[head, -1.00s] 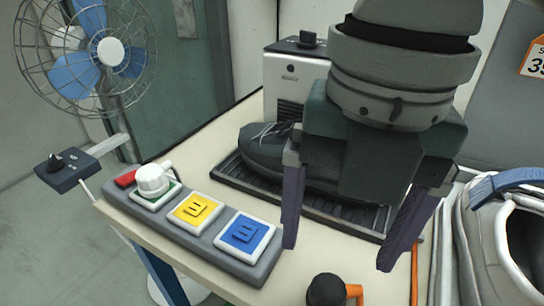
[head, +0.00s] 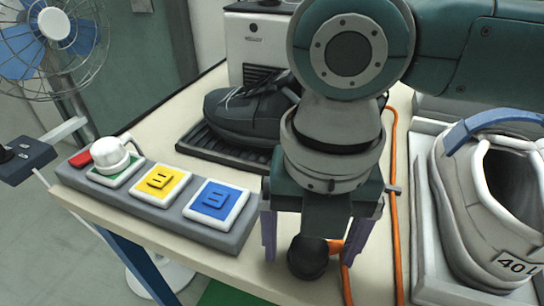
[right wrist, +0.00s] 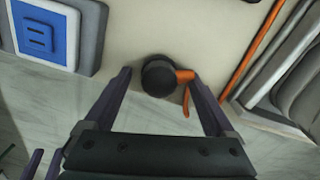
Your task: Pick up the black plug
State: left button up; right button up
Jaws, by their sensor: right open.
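The black plug (head: 307,258) stands near the front edge of the table, with an orange part and cord at its right side. It also shows in the right wrist view (right wrist: 158,76) as a round black top. My right gripper (head: 311,256) is open, with one purple finger on each side of the plug. I cannot tell the exact height of the fingertips. My left gripper is not identifiable in the head view.
A grey power strip (head: 130,203) with a white plug (head: 111,154), a yellow socket (head: 161,186) and a blue socket (head: 213,204) lies to the left. A black shoe (head: 246,116) sits on a dark tray behind. An orange cord (head: 391,190) runs at the right, beside a white shoe (head: 495,215).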

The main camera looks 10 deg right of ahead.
jog(key=shift+c, duration=0.3)
grip_shut()
dwell(0.4)
